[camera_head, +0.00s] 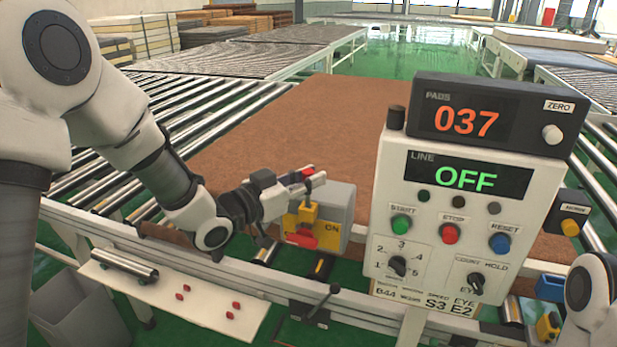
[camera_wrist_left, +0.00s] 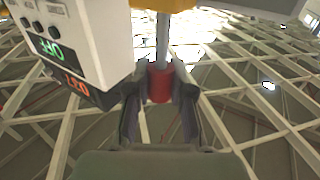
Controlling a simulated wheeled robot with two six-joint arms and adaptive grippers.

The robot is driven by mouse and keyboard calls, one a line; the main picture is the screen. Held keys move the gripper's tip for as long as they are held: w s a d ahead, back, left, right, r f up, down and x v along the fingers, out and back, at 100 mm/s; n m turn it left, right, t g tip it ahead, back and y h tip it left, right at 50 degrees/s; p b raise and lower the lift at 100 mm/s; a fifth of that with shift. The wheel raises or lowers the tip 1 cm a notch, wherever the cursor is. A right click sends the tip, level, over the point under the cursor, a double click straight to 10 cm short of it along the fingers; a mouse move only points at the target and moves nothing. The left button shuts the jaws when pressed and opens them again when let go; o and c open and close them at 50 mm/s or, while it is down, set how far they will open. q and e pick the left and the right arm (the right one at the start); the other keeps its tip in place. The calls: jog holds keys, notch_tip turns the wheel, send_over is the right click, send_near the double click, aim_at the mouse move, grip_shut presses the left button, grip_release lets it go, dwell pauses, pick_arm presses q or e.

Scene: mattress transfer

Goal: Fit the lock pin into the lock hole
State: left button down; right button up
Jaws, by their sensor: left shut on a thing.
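My left gripper (camera_head: 309,180) is shut on the red head of the lock pin (camera_head: 307,172), just above the yellow lock bracket (camera_head: 307,211). The bracket is on the front of a grey switch box (camera_head: 338,205) marked ON, with a red handle (camera_head: 301,240) below. In the left wrist view the red head (camera_wrist_left: 159,86) sits between the fingers. A grey shank (camera_wrist_left: 162,42) runs from it toward a yellow part (camera_wrist_left: 162,5) at the top edge. The lock hole is hidden, so I cannot tell whether the tip is in it. My right gripper is out of frame.
A control panel (camera_head: 448,225) with a LINE OFF display stands close right of the switch box. A brown mattress (camera_head: 290,125) lies on the rollers behind. A white shelf (camera_head: 205,306) in front holds a metal cylinder (camera_head: 125,264) and several small red pieces. A grey bin (camera_head: 75,305) stands at left.

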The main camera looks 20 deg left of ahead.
aim_at(308, 208)
pick_arm(q)
jog(key=shift+f+b, duration=1.85)
jog(key=shift+f, duration=0.45)
jog(key=c, duration=0.9)
grip_release()
jog(key=shift+c, duration=0.2)
jog(key=shift+r, duration=0.1)
jog(key=v, duration=1.2)
